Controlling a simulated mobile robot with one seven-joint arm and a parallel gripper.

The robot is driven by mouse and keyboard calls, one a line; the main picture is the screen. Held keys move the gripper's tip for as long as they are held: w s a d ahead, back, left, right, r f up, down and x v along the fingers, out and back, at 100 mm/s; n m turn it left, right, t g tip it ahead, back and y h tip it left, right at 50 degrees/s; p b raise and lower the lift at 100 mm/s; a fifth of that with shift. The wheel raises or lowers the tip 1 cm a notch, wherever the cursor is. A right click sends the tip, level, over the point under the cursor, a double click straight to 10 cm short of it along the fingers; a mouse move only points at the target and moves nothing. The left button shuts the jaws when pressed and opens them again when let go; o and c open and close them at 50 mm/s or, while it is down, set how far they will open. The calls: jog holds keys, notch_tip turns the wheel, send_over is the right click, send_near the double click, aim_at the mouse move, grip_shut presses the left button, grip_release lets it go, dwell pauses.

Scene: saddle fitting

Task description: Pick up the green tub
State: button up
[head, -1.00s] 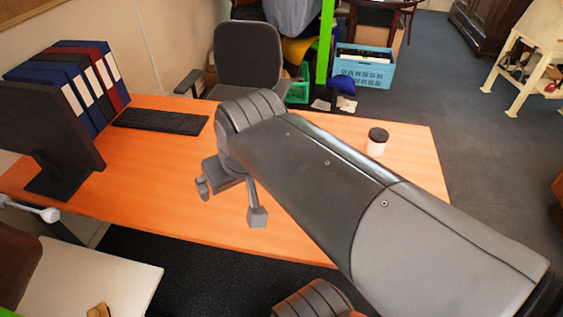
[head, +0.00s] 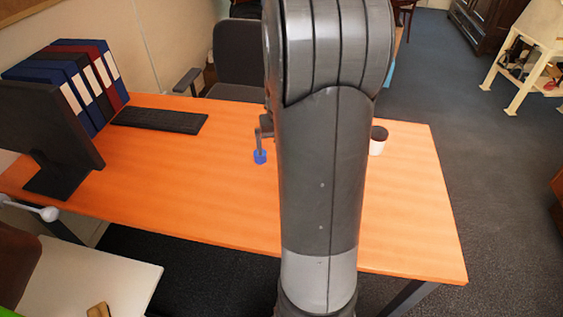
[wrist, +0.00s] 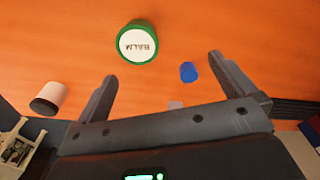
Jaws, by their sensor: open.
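The green tub (wrist: 138,42) has a white lid lettered "BALM" and stands on the orange desk in the wrist view, beyond my fingertips and between their lines, nearer the left one. My gripper (wrist: 160,68) is open and empty, its two fingers spread. In the head view my arm hides the tub and most of the gripper; only a bit of the gripper (head: 265,132) shows left of the arm.
A small blue object (wrist: 188,72) lies near my right finger; it also shows in the head view (head: 260,157). A white jar with a dark lid (wrist: 48,98) stands left of my gripper. A keyboard (head: 160,121), monitor (head: 50,135) and binders (head: 85,80) occupy the desk's left.

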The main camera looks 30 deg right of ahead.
jog(key=shift+m+g, duration=0.4)
jog(key=shift+g, duration=0.1)
jog(key=d+f, duration=0.2)
jog(key=f, duration=0.1)
jog(key=d+f, duration=0.3)
jog(key=shift+w+d+f, duration=0.15)
notch_tip(320, 180, down, 5)
jog(key=shift+r, duration=0.15)
jog(key=shift+w+d+f, duration=0.15)
jog(key=shift+d+f, duration=0.05)
jog(key=shift+f, duration=1.35)
jog(key=shift+w+d+f, duration=0.1)
jog(key=shift+d+f, duration=0.05)
jog(key=shift+f, duration=1.4)
jog(key=shift+c, duration=0.3)
jog(key=c, duration=1)
